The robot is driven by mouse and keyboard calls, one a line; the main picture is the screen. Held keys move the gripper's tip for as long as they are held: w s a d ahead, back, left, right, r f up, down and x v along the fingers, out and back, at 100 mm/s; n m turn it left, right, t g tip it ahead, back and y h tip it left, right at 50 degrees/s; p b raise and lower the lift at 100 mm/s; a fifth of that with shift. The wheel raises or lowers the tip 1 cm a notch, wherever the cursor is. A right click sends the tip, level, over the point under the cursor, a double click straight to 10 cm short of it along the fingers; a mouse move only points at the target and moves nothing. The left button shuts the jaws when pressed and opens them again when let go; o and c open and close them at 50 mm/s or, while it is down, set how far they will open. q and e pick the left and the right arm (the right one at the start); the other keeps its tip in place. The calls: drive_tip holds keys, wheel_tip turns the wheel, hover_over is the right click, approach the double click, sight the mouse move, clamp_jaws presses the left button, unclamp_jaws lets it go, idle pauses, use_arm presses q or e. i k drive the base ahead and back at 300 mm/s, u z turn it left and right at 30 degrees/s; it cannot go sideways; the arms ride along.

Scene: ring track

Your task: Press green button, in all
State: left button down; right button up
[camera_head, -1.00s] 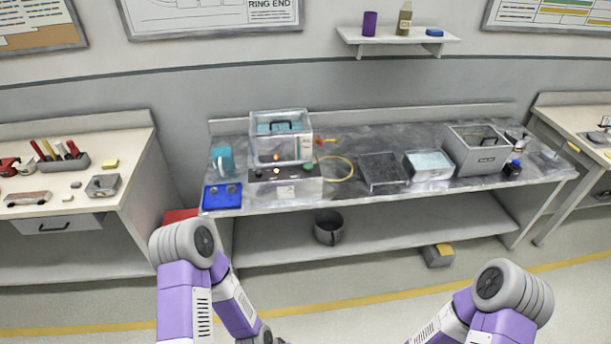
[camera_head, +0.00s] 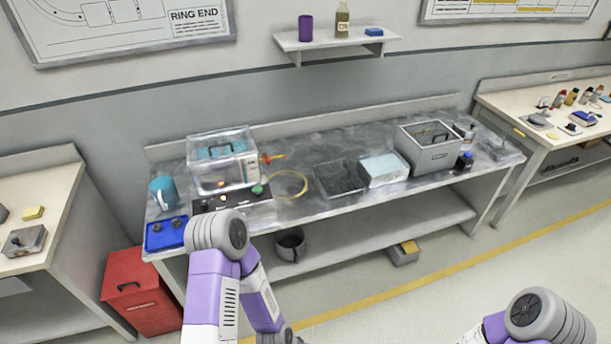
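A small green button (camera_head: 257,190) sits at the right end of a black panel (camera_head: 232,197) on the front of the grey workbench. The panel lies just in front of a clear-walled box (camera_head: 222,160) with a teal item inside. My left arm comes up in front of the bench, below the panel and partly covering its front. My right arm shows at the lower right, away from the bench. Neither gripper's fingers are in view.
A blue tray (camera_head: 167,233) and a teal mug (camera_head: 163,193) stand left of the panel. A yellow ring (camera_head: 290,184), a dark tray (camera_head: 338,178) and a grey bin (camera_head: 427,148) lie to the right. A red cabinet (camera_head: 143,305) stands left of the bench.

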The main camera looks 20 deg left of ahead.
sight(257, 189)
drive_tip(key=z, duration=0.35)
drive_tip(key=i, duration=0.8)
drive_tip(key=u, duration=0.6)
drive_tip(key=i, duration=0.6)
drive_tip(key=u, duration=0.5)
